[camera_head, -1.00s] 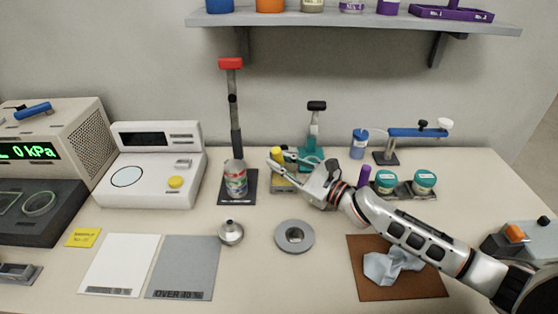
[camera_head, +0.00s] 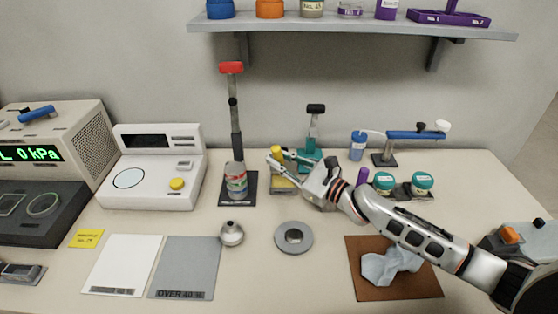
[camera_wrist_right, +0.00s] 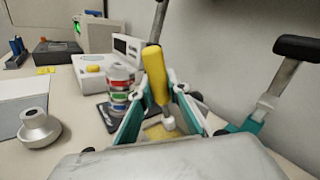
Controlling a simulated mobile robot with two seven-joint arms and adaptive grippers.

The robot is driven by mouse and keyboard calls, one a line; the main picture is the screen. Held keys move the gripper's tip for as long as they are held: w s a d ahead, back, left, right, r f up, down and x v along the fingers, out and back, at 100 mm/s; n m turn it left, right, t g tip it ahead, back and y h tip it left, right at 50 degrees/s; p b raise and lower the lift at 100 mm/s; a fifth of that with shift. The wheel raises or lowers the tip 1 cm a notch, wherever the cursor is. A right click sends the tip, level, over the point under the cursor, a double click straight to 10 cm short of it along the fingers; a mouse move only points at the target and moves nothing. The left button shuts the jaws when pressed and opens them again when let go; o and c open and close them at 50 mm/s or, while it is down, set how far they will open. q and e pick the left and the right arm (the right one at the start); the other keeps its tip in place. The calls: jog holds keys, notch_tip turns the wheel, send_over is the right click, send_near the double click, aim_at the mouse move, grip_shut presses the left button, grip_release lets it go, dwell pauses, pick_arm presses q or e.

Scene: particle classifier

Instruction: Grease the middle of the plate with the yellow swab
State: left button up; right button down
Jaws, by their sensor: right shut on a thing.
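The yellow swab (camera_head: 277,153) stands slightly tilted in my right gripper (camera_head: 282,164), which is shut on it. In the right wrist view the swab (camera_wrist_right: 155,73) has a thick yellow handle and a white tip pointing down. The tip is just above or touching a shallow yellow-filled holder (camera_head: 283,186); I cannot tell which. My left gripper is out of view.
A striped can (camera_head: 236,180) on a stand with a red-topped post is left of the gripper. A teal stand (camera_head: 309,158) is close behind. A metal funnel-like piece (camera_head: 232,234) is left of the disc. A brown mat (camera_head: 368,290) with a cloth lies right. Table around the disc is clear.

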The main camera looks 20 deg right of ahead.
jog(key=shift+r+p, duration=1.85)
jog(key=shift+r, duration=0.8)
